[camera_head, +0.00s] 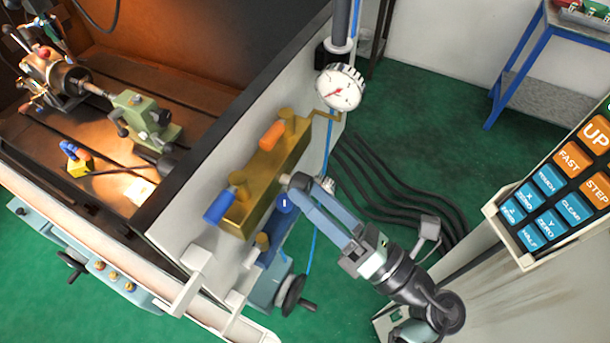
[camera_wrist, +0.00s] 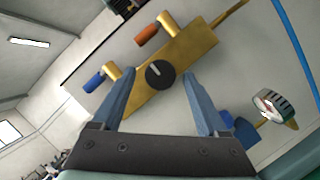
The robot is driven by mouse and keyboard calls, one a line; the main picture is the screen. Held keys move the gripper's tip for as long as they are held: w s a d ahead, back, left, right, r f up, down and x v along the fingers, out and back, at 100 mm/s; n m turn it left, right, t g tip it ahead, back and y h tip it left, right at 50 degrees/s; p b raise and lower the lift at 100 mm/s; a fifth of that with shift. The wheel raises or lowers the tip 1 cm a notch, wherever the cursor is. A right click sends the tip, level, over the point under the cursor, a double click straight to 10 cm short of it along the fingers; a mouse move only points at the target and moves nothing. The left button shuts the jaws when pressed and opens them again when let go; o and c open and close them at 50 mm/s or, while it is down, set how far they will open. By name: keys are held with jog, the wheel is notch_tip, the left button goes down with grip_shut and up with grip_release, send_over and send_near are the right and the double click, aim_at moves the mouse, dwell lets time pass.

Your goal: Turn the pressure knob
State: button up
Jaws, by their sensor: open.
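A round black knob (camera_wrist: 160,74) with a pale mark sits on the face of a brass block (camera_wrist: 198,48). In the wrist view it appears between my open fingertips, with clear space on both sides. My gripper (camera_wrist: 156,80) is open and empty, pointing at the block.
An orange-handled lever (camera_head: 271,137) and a blue-handled lever (camera_head: 219,208) stick out from the block. Blue parts (camera_head: 284,203) and a handwheel (camera_head: 292,295) are below. A button panel (camera_head: 570,185) stands at right.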

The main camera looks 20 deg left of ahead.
jog(key=shift+x, duration=1)
grip_shut()
